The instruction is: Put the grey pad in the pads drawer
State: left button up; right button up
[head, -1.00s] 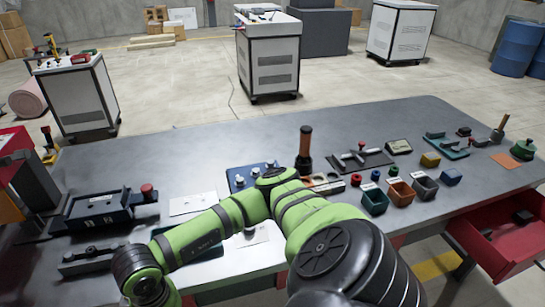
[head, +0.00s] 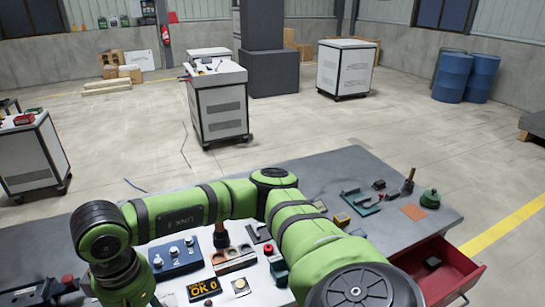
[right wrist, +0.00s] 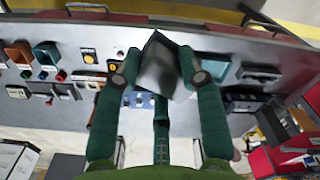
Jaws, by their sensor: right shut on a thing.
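The grey pad (right wrist: 160,66) is between the fingers of my right gripper (right wrist: 156,72) in the right wrist view, tilted, above the table. The gripper is shut on it. In the head view my right arm bends across the table to the lower left; its fingers and the pad are out of that picture. An open red drawer (head: 455,258) sticks out below the table's right end, with a small dark thing inside. No label on it can be read. My left gripper is not in view.
The table (head: 365,175) holds a blue box with knobs (head: 176,257), an "OK 0" display (head: 203,289), a green pot (head: 429,199) and an orange square (head: 413,212). My arm hides part of the table. Bins (right wrist: 46,54) show in the wrist view.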

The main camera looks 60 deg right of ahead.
aim_at(425, 282)
jog(key=k+l+z, duration=0.3)
jog(key=l, duration=0.35)
jog(key=k+l+z, duration=0.35)
jog(key=l, duration=0.4)
jog(key=k+l+z, duration=0.15)
jog(key=l, duration=0.25)
jog(key=i+l+z, duration=0.15)
jog(key=l, duration=0.25)
jog(key=l+z, duration=0.2)
jog(key=l, duration=0.15)
jog(key=i+l+z, duration=0.15)
jog(key=l, duration=0.2)
jog(key=i, duration=0.05)
